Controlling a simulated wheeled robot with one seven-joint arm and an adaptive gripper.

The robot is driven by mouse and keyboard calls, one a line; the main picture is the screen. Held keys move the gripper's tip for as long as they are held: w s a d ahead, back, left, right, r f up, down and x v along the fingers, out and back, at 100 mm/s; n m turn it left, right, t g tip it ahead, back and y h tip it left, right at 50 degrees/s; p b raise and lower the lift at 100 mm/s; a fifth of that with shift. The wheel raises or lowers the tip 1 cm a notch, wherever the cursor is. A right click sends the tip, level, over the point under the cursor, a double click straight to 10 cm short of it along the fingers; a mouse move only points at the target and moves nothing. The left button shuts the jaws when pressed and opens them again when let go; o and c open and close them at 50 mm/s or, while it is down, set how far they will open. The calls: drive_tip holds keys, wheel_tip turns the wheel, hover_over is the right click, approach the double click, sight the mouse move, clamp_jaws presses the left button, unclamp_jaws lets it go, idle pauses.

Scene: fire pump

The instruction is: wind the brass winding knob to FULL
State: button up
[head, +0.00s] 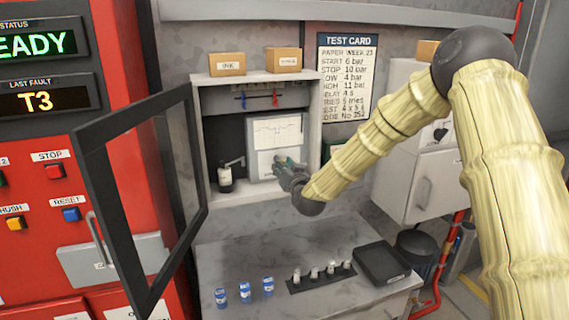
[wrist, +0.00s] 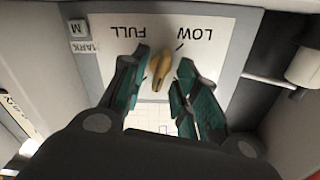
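The brass winding knob (wrist: 160,72) sits on a white panel (wrist: 215,32) in the wrist view. The panel's words FULL and LOW appear upside down, FULL at left and LOW at right. A dark tick mark lies beside LOW. The knob is elongated and slightly tilted; I cannot tell which end points. My gripper (wrist: 164,58) is open, one green-padded finger on each side of the knob, with visible gaps. In the head view my gripper (head: 286,165) is at the lower front of the white recorder (head: 277,133) inside the cabinet, and the knob is hidden.
The cabinet's framed glass door (head: 128,200) stands open at left. A dark bottle (head: 225,180) with a lever-like top stands left of the recorder. Below, the bench (head: 235,255) holds blue jars (head: 245,291), a rack of small pieces (head: 320,277) and a black tray (head: 380,262).

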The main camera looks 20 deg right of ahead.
drive_tip(key=shift+w, duration=0.2)
drive_tip(key=shift+d, duration=0.1)
clamp_jaws()
drive_tip(key=shift+d, duration=0.1)
drive_tip(key=shift+m+b, duration=0.3)
drive_tip(key=shift+b, duration=0.1)
